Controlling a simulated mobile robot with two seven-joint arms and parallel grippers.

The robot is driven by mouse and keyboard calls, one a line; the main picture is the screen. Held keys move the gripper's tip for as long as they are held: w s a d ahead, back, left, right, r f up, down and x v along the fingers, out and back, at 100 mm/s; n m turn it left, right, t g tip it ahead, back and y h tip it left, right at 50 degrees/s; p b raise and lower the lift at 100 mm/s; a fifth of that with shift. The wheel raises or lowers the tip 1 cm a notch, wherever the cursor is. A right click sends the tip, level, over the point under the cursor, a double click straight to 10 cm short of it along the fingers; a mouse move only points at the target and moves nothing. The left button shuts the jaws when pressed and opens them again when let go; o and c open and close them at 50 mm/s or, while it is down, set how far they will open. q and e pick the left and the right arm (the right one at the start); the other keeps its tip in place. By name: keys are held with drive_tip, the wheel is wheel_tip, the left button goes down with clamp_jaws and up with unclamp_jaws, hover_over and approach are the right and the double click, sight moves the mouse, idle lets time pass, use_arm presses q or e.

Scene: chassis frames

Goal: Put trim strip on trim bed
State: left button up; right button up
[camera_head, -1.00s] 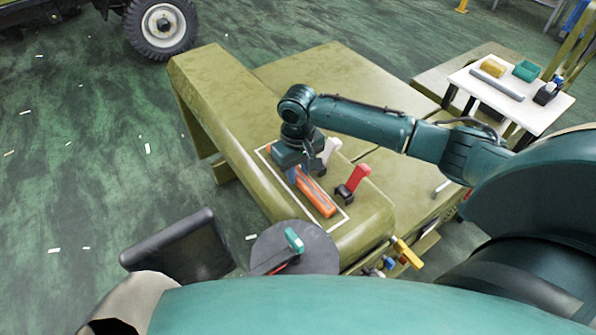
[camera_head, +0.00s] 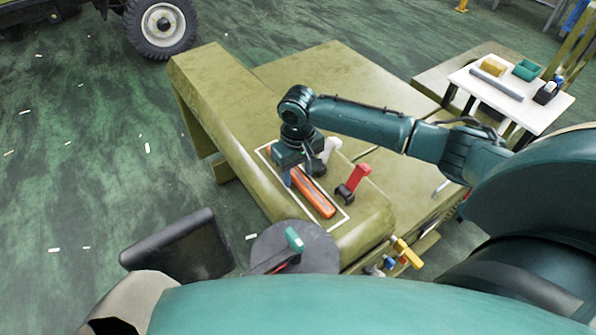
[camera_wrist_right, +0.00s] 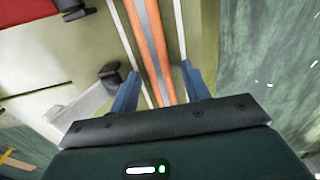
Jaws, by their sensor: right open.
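The trim strip (camera_head: 314,196), orange with a grey band along its middle, lies lengthwise inside the white rectangular outline of the trim bed (camera_head: 340,222) on the olive chassis. In the right wrist view the strip (camera_wrist_right: 149,38) runs between the two white lines of the bed (camera_wrist_right: 179,30). My right gripper (camera_head: 298,174) is over the far part of the strip, pointing down. In the right wrist view its blue fingers (camera_wrist_right: 158,86) are open, one on each side of the strip with gaps between. My left gripper is not in view.
A red-handled clamp (camera_head: 354,181) and a pale-handled clamp (camera_head: 329,150) stand close to the right of the bed. A yellow-handled tool (camera_head: 406,253) is at the chassis's near end. A white table (camera_head: 512,100) with small items is at back right.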

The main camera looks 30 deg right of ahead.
sight(298, 176)
wheel_tip(298, 176, up, 12)
drive_tip(key=shift+p, duration=0.3)
drive_tip(key=shift+f, duration=0.15)
idle(0.4)
